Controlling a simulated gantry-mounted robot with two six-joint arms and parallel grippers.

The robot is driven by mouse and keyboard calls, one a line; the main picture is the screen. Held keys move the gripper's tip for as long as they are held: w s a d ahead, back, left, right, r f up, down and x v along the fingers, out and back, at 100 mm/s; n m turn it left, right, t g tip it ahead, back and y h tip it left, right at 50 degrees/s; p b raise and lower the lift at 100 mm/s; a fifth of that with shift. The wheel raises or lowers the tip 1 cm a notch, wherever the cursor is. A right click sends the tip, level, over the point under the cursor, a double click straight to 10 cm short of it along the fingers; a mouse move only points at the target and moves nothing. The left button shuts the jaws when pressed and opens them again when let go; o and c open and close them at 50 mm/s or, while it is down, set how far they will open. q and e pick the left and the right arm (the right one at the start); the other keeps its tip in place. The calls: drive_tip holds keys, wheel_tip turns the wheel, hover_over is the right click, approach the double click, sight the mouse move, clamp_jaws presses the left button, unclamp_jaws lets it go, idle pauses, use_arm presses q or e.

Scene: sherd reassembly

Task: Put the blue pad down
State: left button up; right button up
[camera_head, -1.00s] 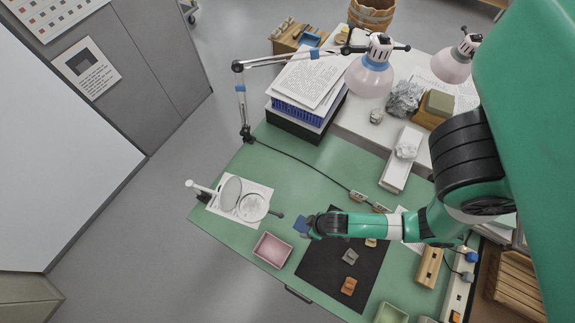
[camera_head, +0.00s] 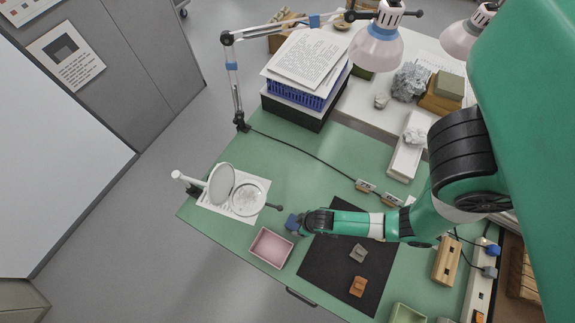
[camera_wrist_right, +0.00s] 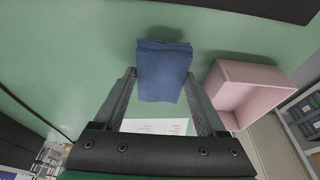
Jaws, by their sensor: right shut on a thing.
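The blue pad (camera_head: 292,222) is at the tip of my right gripper (camera_head: 300,222), just above and right of the pink tray. In the right wrist view the blue pad (camera_wrist_right: 163,70) sits between the two fingers of my right gripper (camera_wrist_right: 164,88), which are shut on it. Green table surface shows around it. I cannot tell whether the pad touches the table. My left gripper is in neither view.
The pink tray (camera_head: 270,248) stands close beside the pad. A magnifier stand (camera_head: 222,187) on a paper sheet is at the left. A black mat (camera_head: 330,272) holds a grey sherd (camera_head: 358,253) and an orange sherd (camera_head: 357,287). A green tray (camera_head: 408,314) is at the front.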

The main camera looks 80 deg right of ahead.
sight(288, 220)
drive_tip(key=w, duration=0.1)
drive_tip(key=w+d, duration=0.1)
drive_tip(key=w, duration=0.1)
drive_tip(key=w+d, duration=0.1)
drive_tip(key=w, duration=0.1)
drive_tip(key=shift+f+b, duration=0.2)
drive_tip(key=shift+b, duration=0.15)
drive_tip(key=shift+f, duration=0.4)
drive_tip(key=shift+s, duration=0.25)
drive_tip(key=shift+w+f, duration=0.1)
drive_tip(key=shift+f, duration=0.05)
drive_tip(key=o, duration=1.4)
drive_tip(key=shift+a+f, duration=0.1)
drive_tip(key=shift+a, duration=0.1)
drive_tip(key=shift+b, duration=0.3)
drive_tip(key=shift+s+f, duration=0.1)
drive_tip(key=shift+s, duration=0.1)
